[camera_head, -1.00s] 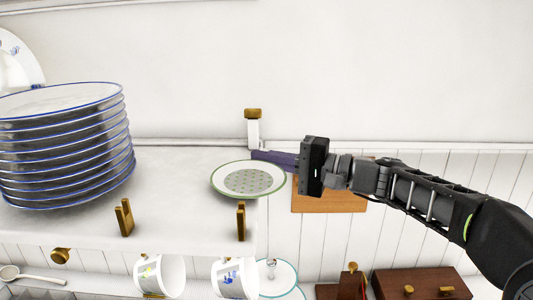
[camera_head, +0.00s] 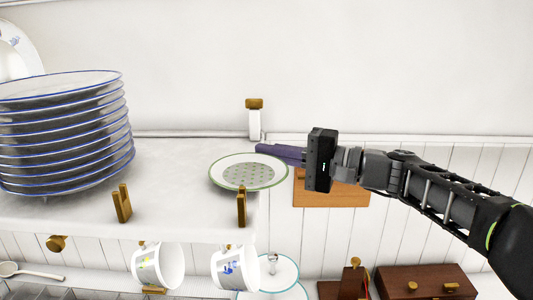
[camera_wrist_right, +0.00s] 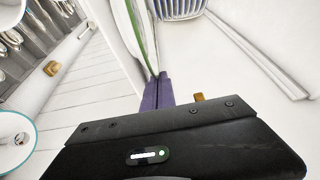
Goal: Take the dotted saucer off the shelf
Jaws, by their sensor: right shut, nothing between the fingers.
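The dotted saucer (camera_head: 236,174) is white with a green rim and a grey-green dotted centre. It lies at the right end of the white shelf (camera_head: 172,160). My right gripper (camera_head: 259,148) comes in from the right, its purple fingers shut and empty, their tips by the saucer's back right rim. In the right wrist view, the fingers (camera_wrist_right: 157,78) point at the saucer's rim (camera_wrist_right: 138,32), seen nearly edge-on. I cannot tell whether they touch it. My left gripper is not in view.
A tall stack of blue-rimmed plates (camera_head: 65,130) stands on the shelf to the left. Brass pegs (camera_head: 241,206) rise at the front edge. Mugs (camera_head: 235,267) hang below. A brass-topped post (camera_head: 254,120) stands behind the saucer. A wooden board (camera_head: 330,193) is below my right arm.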

